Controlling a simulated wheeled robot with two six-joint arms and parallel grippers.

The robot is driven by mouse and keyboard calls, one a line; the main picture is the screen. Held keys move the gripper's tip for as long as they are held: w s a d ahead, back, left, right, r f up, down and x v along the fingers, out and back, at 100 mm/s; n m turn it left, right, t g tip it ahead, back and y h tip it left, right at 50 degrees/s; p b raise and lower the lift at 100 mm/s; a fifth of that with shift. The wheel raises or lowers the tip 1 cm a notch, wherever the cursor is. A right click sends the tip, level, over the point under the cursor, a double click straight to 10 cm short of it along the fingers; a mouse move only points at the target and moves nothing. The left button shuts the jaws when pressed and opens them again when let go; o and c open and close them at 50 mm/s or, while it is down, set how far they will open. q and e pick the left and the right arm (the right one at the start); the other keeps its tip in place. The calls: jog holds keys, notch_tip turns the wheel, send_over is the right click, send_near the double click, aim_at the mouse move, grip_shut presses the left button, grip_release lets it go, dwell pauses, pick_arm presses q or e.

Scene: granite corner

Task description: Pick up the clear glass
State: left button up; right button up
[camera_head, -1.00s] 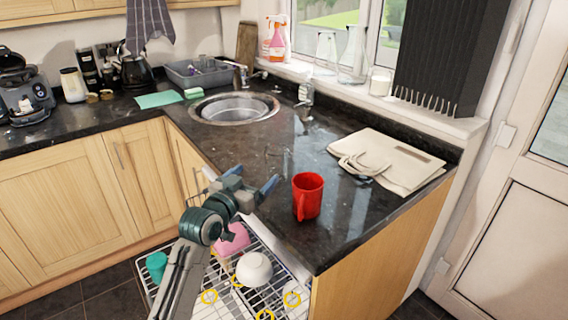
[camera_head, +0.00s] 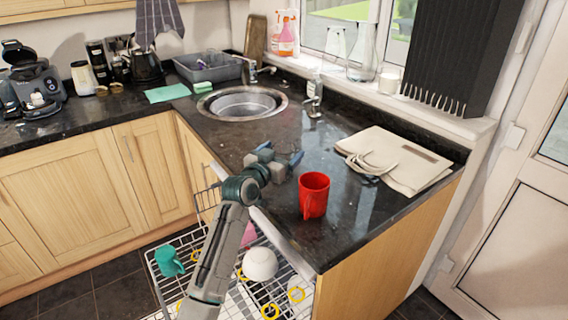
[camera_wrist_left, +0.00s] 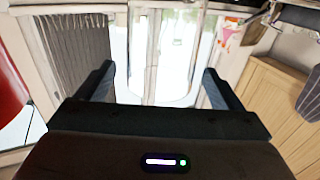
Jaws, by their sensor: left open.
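The clear glass (camera_head: 284,152) stands on the dark granite counter left of the red mug and is hard to make out. My left gripper (camera_head: 281,153) is at the glass, its two blue-tipped fingers apart on either side of it. In the left wrist view the see-through wall of the glass (camera_wrist_left: 165,60) fills the space between the open fingers (camera_wrist_left: 156,78). I cannot tell whether either finger touches it. My right gripper is not in view.
A red mug (camera_head: 314,194) stands close to the right of the gripper. A folded cream bag (camera_head: 405,160) lies further right. The sink (camera_head: 243,102) is behind. Below the counter, an open dishwasher rack holds a white bowl (camera_head: 260,263) and a teal cup (camera_head: 168,261).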

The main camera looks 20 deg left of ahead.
pick_arm(q)
jog(key=c, duration=1.5)
jog(key=shift+r, duration=0.1)
